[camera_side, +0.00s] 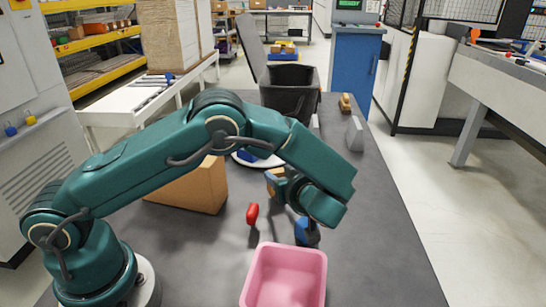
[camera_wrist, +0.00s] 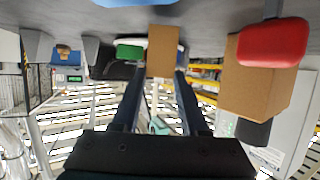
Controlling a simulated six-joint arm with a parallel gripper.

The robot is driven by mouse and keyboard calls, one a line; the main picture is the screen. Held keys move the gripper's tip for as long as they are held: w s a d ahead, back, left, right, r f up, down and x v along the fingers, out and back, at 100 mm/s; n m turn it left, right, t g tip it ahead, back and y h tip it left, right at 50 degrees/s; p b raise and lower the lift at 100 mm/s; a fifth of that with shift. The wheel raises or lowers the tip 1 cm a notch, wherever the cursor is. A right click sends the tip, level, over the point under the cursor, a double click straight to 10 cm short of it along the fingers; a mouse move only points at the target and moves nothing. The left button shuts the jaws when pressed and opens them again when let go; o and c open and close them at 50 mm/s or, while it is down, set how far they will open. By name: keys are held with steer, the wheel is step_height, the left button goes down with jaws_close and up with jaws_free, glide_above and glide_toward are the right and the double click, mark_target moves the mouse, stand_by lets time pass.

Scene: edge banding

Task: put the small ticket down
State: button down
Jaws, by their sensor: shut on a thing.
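The small ticket is a tan, flat piece (camera_wrist: 162,52) between the fingertips of my gripper (camera_wrist: 158,74) in the wrist view. My gripper (camera_side: 280,187) is shut on it. In the side view a bit of tan (camera_side: 272,182) shows at the fingertips, partly covered by the gripper. The gripper is above the dark table, right of the cardboard box (camera_side: 200,187) and beyond the pink bin (camera_side: 285,278). The ticket's lower edge and its gap to the table are not clear.
A red object (camera_side: 252,213) and a blue object (camera_side: 307,233) stand near the gripper. A white plate with a blue item (camera_side: 247,155) lies behind it. A black lidded bin (camera_side: 290,90), grey upright plates (camera_side: 355,135) and a wooden brush (camera_side: 345,103) are further back. The table's right side is clear.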

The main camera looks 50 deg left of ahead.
steer(key=shift+c, duration=2.2)
jaws_free()
steer(key=shift+r, duration=0.65)
steer(key=v, duration=1.1)
steer(key=s+a+r+m+g+h, duration=0.3)
steer(key=s+a+r+m+h, duration=0.15)
steer(key=s+m+h, duration=0.2)
steer(key=s+m+t+h, duration=0.3)
steer(key=s+m+h, duration=0.3)
steer(key=s, duration=0.4)
steer(key=shift+s+d+m+t, duration=0.3)
steer(key=shift+s+m, duration=0.05)
steer(key=shift+m, duration=0.1)
